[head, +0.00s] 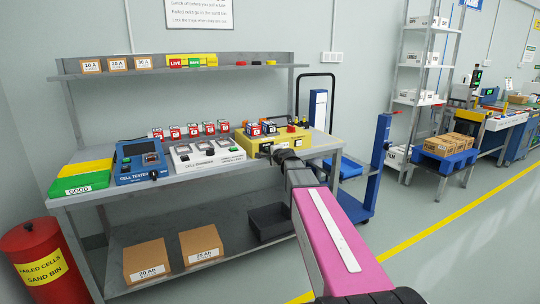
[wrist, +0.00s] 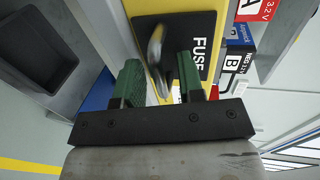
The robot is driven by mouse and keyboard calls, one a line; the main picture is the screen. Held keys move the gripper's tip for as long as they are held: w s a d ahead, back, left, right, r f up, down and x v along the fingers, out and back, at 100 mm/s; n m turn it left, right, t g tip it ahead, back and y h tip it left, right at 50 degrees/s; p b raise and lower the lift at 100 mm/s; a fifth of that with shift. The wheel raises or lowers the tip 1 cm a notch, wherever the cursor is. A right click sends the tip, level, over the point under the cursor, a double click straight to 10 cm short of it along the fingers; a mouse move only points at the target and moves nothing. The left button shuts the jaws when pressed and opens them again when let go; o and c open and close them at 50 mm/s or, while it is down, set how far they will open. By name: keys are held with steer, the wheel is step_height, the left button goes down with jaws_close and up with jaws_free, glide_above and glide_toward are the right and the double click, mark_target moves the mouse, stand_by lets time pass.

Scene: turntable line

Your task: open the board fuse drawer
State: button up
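The yellow board unit (head: 291,138) stands at the right end of the workbench, with cells on top. Its black fuse drawer front (wrist: 197,30), lettered FUSE, fills the upper middle of the wrist view. A grey metal handle (wrist: 156,46) sticks out of the drawer front. My gripper (wrist: 160,78) has two green fingers spread apart, one on each side of the handle's near end. Gaps show between the fingers and the handle, so it is not gripped. The drawer looks closed. In the head view my gripper (head: 277,150) is at the unit's front and partly hides it.
A blue cell tester (head: 140,176), a white charger (head: 205,157) and a green GOOD tray (head: 80,185) stand left on the bench. A black bin (head: 268,222) is on the lower shelf.

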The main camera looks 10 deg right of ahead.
jaws_close()
steer(key=f+v, duration=0.1)
steer(key=v, duration=0.6)
steer(key=shift+s+f, duration=0.3)
steer(key=shift+s, duration=0.2)
steer(key=shift+d, duration=0.15)
jaws_free()
steer(key=v, duration=1)
steer(key=shift+s, duration=0.4)
